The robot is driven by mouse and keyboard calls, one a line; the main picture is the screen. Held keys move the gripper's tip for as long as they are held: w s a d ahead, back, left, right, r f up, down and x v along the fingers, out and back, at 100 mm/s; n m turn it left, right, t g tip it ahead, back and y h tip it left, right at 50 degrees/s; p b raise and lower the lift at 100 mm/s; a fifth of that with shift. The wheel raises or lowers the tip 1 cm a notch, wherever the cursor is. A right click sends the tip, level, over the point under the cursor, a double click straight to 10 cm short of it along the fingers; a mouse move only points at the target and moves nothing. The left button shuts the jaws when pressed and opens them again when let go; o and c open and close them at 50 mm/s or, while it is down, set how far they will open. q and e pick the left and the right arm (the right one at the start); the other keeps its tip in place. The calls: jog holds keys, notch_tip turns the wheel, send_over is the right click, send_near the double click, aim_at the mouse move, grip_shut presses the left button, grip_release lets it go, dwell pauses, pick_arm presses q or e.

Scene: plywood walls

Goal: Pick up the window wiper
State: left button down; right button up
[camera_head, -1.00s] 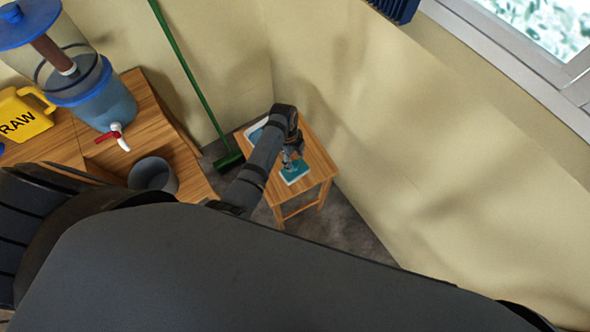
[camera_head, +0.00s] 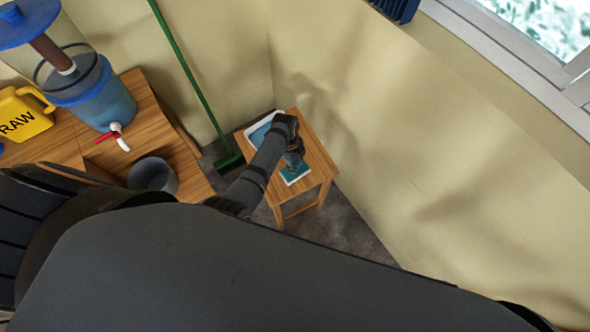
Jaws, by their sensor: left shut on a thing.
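My left arm reaches down to a small wooden table (camera_head: 322,165) in the corner. My left gripper (camera_head: 295,165) is low over the tabletop, at a teal piece with a white edge (camera_head: 297,176). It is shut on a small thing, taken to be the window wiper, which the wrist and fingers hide. Another white-edged blue-teal part (camera_head: 257,132) shows on the far side of the arm. I cannot tell whether the two parts are one piece. My right gripper is not in view.
A green broom (camera_head: 193,85) leans on the wall behind the table. Walls stand close behind and right of the small table.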

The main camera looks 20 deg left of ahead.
pick_arm(q)
jog(key=shift+r, duration=0.15)
jog(key=shift+r, duration=0.3)
notch_tip(320, 180, up, 3)
jog(key=shift+s+p, duration=0.15)
jog(key=shift+p, duration=0.35)
jog(key=s+a+r, duration=0.2)
jog(key=s+r, duration=0.7)
jog(key=s, duration=0.4)
jog(key=shift+s+a+p, duration=0.2)
jog(key=shift+a+p, duration=0.05)
jog(key=shift+p, duration=0.1)
jog(key=c, duration=1.6)
grip_release()
jog(key=c, duration=0.5)
